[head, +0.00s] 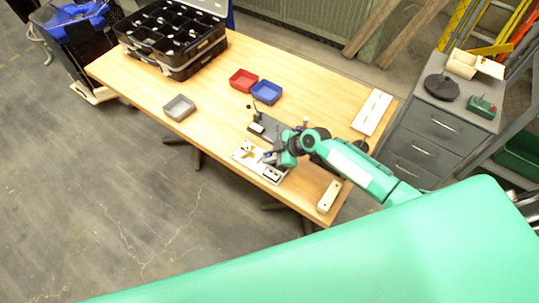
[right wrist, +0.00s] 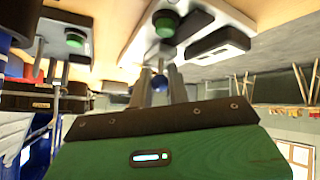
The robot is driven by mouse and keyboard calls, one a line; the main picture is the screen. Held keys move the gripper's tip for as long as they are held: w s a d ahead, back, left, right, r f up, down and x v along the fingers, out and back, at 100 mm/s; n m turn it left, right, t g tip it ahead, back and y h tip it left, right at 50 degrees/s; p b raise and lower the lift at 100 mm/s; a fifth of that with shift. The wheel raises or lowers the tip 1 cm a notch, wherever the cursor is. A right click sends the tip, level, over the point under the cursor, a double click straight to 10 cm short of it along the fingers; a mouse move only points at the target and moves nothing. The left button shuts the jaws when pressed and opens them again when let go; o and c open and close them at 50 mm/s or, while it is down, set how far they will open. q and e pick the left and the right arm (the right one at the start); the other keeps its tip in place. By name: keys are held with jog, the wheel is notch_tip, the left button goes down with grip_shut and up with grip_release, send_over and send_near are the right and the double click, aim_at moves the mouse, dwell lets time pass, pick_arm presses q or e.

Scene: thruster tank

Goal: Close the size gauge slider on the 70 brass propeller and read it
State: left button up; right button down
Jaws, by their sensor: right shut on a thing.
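The pale size gauge (head: 262,163) lies near the front edge of the wooden table. A small brass-coloured propeller (head: 250,151) rests on its left part; its marking is too small to read. A dark-framed readout (head: 271,173) is at the gauge's right end, and its value cannot be read. My right gripper (head: 275,159) is low over the gauge, just right of the propeller. The slider itself is largely hidden by the gripper. My left gripper is out of view.
A dark fixture (head: 262,126) stands just behind the gauge. Red (head: 243,80), blue (head: 267,92) and grey (head: 179,107) trays lie farther left, with a black organiser case (head: 172,40) beyond. A pale block (head: 329,196) lies to the right.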

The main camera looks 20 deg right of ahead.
jog(key=shift+w+a+f+b, duration=0.1)
jog(key=shift+w+a+b, duration=0.2)
jog(key=shift+b, duration=0.25)
jog(key=shift+w+a+b, duration=0.3)
jog(key=shift+w+b, duration=0.15)
jog(key=shift+w, duration=0.05)
jog(key=shift+r, duration=0.25)
jog(key=c, duration=1.7)
grip_release()
jog(key=shift+w+a+f, duration=0.1)
jog(key=shift+a, duration=0.05)
jog(key=shift+s+d+r, duration=0.25)
jog(key=shift+d+r, duration=0.05)
jog(key=shift+d, duration=0.2)
jog(key=b+v, duration=0.3)
jog(key=v, duration=0.9)
jog(key=shift+s+d+r, duration=0.1)
jog(key=shift+s+r, duration=0.05)
jog(key=shift+r, duration=0.15)
jog(key=shift+d, duration=0.1)
